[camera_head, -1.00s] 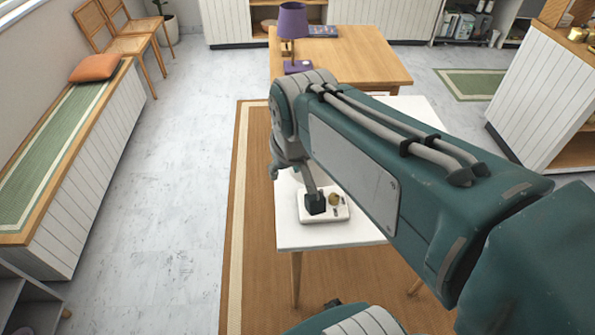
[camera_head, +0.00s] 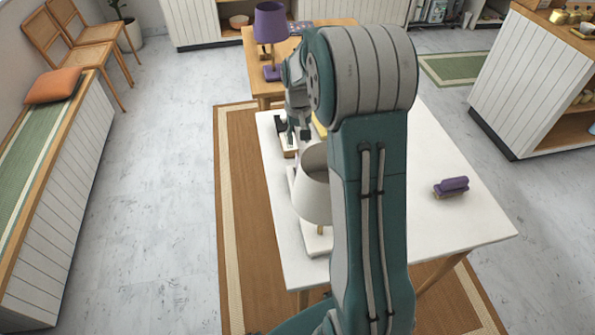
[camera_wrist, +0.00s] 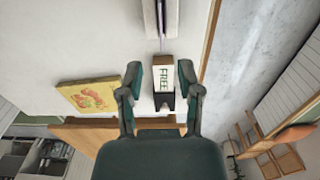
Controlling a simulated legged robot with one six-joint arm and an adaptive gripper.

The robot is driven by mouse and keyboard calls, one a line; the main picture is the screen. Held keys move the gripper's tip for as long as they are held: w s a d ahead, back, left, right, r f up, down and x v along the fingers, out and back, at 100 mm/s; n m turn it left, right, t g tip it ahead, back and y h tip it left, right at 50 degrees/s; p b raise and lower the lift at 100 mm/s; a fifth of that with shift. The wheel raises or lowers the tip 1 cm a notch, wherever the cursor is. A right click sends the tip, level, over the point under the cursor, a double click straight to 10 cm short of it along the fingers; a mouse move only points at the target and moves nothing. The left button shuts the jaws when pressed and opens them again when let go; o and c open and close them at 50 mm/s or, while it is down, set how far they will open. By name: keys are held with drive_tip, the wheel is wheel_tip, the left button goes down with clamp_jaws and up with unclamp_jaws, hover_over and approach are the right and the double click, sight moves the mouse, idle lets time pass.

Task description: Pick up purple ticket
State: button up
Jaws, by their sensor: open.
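My gripper (camera_head: 297,132) is open over the far left part of the white table (camera_head: 482,222). In the wrist view its fingertips (camera_wrist: 160,70) stand apart on either side of a small block marked FREE (camera_wrist: 163,78), with a white face and dark end. I cannot tell how high above it they are. In the head view a dark and wooden piece (camera_head: 289,152) shows beside the gripper. A purple stapler-like object (camera_head: 452,187) lies on the table's right side. My arm hides the table's middle.
A white-shaded lamp (camera_head: 312,190) stands near the table's left edge, close to my arm. A yellow box (camera_wrist: 90,95) lies left of the fingers in the wrist view. A wooden table with a purple lamp (camera_head: 270,22) is beyond. The white table's right side is mostly clear.

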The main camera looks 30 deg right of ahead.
sight(298, 164)
wheel_tip(298, 164, down, 11)
drive_tip(key=shift+r, duration=0.15)
idle(0.4)
drive_tip(key=shift+c, duration=0.3)
drive_tip(key=shift+a, duration=0.1)
clamp_jaws()
